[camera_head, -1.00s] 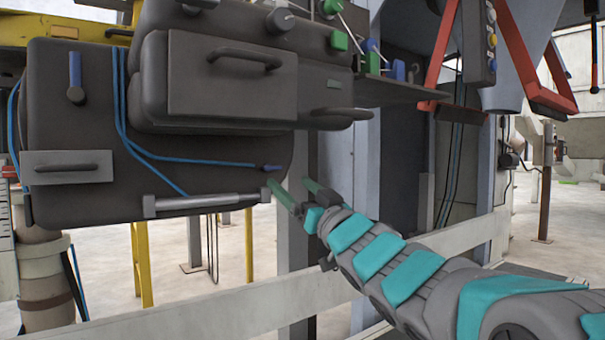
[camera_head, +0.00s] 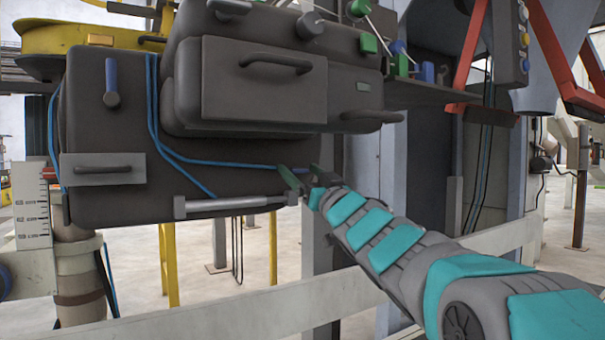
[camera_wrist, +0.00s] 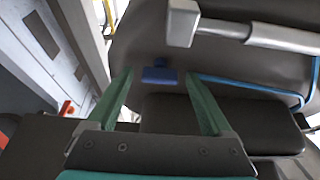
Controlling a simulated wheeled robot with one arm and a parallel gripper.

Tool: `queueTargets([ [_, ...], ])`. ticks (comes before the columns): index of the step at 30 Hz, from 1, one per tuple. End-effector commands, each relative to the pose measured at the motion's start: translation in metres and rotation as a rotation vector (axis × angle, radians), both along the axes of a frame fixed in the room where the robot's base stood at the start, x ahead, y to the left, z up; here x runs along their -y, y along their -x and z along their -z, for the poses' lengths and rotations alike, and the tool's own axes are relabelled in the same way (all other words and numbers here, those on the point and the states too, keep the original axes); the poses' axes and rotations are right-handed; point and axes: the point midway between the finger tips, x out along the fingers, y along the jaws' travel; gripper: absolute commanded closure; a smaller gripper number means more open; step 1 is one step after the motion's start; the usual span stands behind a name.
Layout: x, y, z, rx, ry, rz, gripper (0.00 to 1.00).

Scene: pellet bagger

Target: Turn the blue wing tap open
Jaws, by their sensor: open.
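The blue wing tap (camera_wrist: 160,76) shows in the wrist view as a short, wide blue bar on the dark machine body, with a small stub above it. In the head view a small blue part (camera_head: 303,168) at the end of the blue tubing, by my fingertips, looks like the same tap, mostly hidden. My gripper (camera_head: 303,175) is open, with its two green fingers at the lower right corner of the body. In the wrist view, the fingers of my gripper (camera_wrist: 159,83) stand either side of the tap, with clear gaps; no contact shows.
A grey cylinder bar (camera_head: 235,202) runs beside the fingers along the body's lower edge. Blue tubing (camera_head: 225,160) crosses the dark body. A second blue handle (camera_head: 111,85) is at upper left. A pale rail (camera_head: 240,315) passes below my arm.

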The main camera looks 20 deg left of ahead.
Motion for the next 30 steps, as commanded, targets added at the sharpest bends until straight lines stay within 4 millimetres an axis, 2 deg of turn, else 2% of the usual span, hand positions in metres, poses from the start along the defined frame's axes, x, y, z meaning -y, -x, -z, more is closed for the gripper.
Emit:
queueTargets([
  [2,0.0001,0.0,0.0001,0.0,0.0,0.0,0.15],
  [4,0.0002,0.0,0.0001,0.0,0.0,0.0,0.21],
  [25,0.0003,0.0,0.0004,0.0,0.0,0.0,0.99],
  [30,0.0004,-0.0002,-0.0001,0.004,0.005,0.0,1.0],
])
